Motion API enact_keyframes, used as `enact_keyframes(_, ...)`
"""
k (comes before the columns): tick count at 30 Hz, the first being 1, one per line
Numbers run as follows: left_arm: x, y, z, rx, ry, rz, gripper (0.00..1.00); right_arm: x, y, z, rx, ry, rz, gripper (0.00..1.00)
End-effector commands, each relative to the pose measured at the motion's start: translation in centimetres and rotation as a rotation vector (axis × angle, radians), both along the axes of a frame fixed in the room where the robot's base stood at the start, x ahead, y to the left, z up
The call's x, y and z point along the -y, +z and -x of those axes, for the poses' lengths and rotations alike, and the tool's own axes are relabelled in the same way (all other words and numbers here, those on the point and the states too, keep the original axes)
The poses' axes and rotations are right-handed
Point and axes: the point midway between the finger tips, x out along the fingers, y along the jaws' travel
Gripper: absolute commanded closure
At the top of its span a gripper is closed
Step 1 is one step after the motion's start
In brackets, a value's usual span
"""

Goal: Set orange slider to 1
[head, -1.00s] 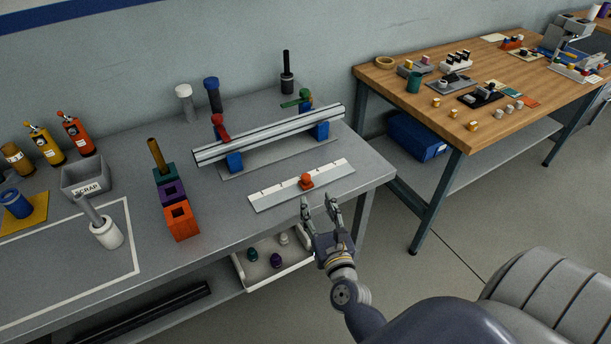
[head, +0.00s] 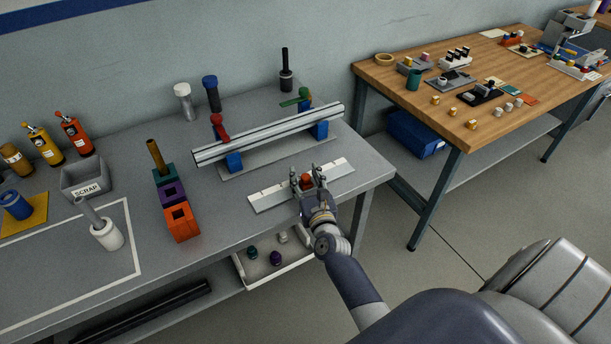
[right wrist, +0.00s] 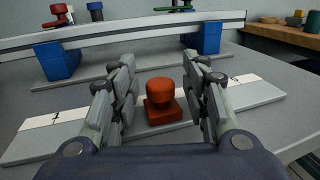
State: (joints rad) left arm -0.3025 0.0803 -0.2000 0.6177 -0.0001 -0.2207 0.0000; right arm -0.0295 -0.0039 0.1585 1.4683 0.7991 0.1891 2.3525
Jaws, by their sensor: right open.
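The orange slider (head: 306,181) is a round knob on a square base. It sits on a pale marked scale plate (head: 268,199) near the front right of the grey bench. In the right wrist view the slider (right wrist: 164,97) stands between the two fingers of my right gripper (right wrist: 162,78), with a gap on each side. That gripper (head: 307,177) is open and reaches over the plate from the front. In the wrist view one mark shows left of the slider and another right; I cannot read the digits surely. My left gripper is not in view.
A metal rail on blue blocks (head: 235,162) with red and green clamps stands just behind the plate. An open drawer (head: 272,272) with small pegs is below the bench front. Stacked coloured blocks (head: 182,222) stand to the left, with clear bench between.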

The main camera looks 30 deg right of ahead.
Motion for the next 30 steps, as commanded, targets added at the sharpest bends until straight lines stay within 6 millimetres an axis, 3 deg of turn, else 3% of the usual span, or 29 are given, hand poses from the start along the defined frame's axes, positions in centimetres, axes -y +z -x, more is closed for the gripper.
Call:
enact_keyframes(7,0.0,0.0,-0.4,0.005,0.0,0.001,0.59,0.0,0.0,0.0,0.0,0.0,0.0,0.6)
enact_keyframes(12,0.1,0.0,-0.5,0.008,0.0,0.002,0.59,0.0,0.0,0.0,0.0,0.0,0.0,0.98)
enact_keyframes(13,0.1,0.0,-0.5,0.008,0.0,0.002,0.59,0.0,0.0,0.0,0.0,0.0,0.0,1.0)
enact_keyframes(22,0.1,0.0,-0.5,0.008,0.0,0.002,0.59,-0.3,-0.1,0.0,0.0,-0.001,-0.001,1.0)
enact_keyframes(30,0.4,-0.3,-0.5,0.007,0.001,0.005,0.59,-3.9,-0.2,-0.1,0.0,0.0,-0.005,1.0)
